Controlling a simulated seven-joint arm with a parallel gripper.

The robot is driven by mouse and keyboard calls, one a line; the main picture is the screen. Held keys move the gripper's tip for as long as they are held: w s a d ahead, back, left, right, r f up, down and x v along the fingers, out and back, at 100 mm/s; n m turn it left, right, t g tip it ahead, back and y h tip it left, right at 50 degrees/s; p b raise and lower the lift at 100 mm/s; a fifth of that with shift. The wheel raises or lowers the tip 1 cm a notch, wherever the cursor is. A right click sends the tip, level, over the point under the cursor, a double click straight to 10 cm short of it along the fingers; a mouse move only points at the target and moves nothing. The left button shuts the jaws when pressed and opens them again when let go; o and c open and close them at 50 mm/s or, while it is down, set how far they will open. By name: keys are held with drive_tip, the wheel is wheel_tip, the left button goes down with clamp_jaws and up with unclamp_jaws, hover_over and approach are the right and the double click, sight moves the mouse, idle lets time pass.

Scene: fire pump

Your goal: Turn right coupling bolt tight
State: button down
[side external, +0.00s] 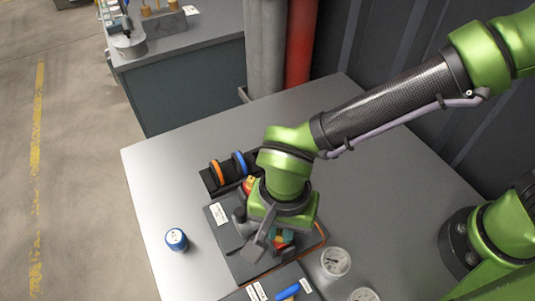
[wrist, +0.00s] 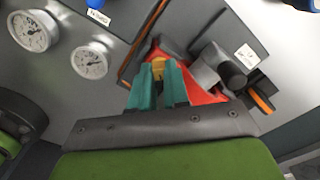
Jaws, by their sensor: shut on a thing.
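The red pump (wrist: 205,94) sits on a dark base plate (side external: 222,215), mostly hidden under my arm in the side view. A grey cylindrical part (wrist: 208,68) with a dark end lies beside my fingers in the wrist view. My gripper (wrist: 158,80) has teal fingers pointing at the red part. It is shut on a small yellow piece, seemingly the coupling bolt (wrist: 158,67), whose tip shows between the fingers. In the side view my gripper (side external: 282,239) is low over the plate, and the bolt is hidden there.
Two white gauges (side external: 335,262) lie at the right front of the table. A blue-topped can (side external: 176,239) stands at left. A black rack (side external: 210,181) holds an orange and a blue ring behind the pump. A labelled tray (side external: 262,287) holds a blue-handled tool. The table's back is clear.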

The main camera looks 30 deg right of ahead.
sight(280, 233)
drive_tip(key=shift+m, duration=1)
drive_tip(key=c, duration=1.4)
unclamp_jaws()
wheel_tip(280, 233, up, 17)
drive_tip(key=shift+f, duration=0.1)
